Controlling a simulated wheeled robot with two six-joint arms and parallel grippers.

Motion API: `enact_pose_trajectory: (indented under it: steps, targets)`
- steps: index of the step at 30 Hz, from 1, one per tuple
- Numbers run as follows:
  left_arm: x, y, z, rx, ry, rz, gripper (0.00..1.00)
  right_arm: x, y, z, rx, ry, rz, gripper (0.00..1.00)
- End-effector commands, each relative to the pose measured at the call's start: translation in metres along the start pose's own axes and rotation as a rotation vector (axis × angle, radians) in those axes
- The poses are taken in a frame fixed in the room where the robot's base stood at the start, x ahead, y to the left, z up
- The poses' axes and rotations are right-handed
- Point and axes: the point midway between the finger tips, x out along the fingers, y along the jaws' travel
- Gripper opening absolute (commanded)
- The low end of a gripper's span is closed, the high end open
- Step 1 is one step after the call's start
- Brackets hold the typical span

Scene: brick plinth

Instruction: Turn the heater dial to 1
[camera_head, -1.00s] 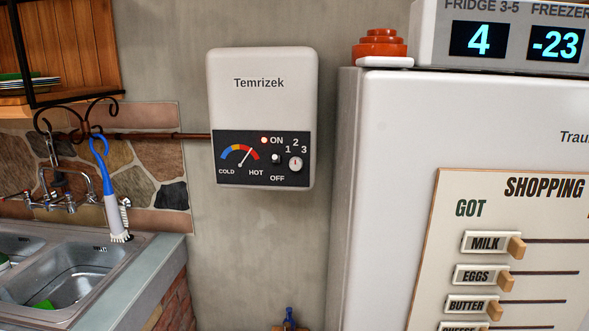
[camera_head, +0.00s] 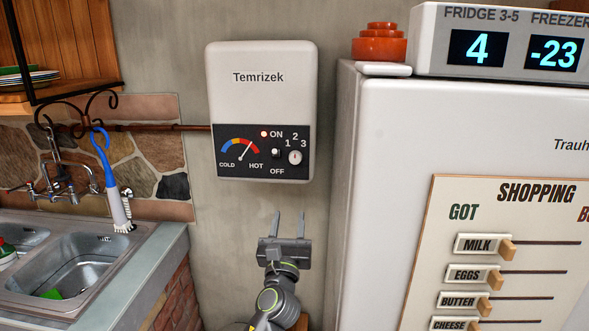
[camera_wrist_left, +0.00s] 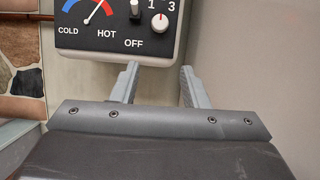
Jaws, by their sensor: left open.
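The white heater (camera_head: 260,80) marked Temrizek hangs on the wall. Its black panel has a gauge (camera_head: 240,151) with the needle toward HOT, a lit red lamp by ON, and a switch (camera_head: 276,153). The round white dial (camera_head: 295,157) has the numbers 1, 2 and 3 above it; its mark appears to point up, near 2. In the left wrist view the dial (camera_wrist_left: 160,22) is at the top, beyond the fingertips. My left gripper (camera_head: 289,213) is open and empty, below the heater, fingers pointing up toward the panel. It also shows in the left wrist view (camera_wrist_left: 158,70). My right gripper is not seen.
A tall white fridge (camera_head: 385,130) with a shopping board (camera_head: 452,215) stands close on the right. A sink (camera_head: 80,262) with a blue-handled brush (camera_head: 113,190) is on the left. Bare wall surrounds the heater's lower side.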

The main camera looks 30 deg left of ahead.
Motion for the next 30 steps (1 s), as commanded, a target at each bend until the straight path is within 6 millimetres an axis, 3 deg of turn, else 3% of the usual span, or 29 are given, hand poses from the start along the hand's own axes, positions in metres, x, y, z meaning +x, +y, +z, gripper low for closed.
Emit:
enact_pose_trajectory:
  steps: [3, 8, 18, 30]
  targets:
    - [0.006, 0.000, 0.013, 0.034, -0.027, 0.006, 0.41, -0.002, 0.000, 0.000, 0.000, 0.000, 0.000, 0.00]
    - [0.026, 0.000, 0.014, 0.036, -0.027, 0.005, 0.41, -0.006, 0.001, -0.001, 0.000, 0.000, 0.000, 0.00]
    - [0.092, 0.001, 0.015, 0.034, -0.025, 0.006, 0.41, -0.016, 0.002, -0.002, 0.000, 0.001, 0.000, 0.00]
    - [0.155, 0.001, 0.015, 0.032, -0.024, 0.005, 0.41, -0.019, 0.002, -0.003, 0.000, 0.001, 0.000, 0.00]
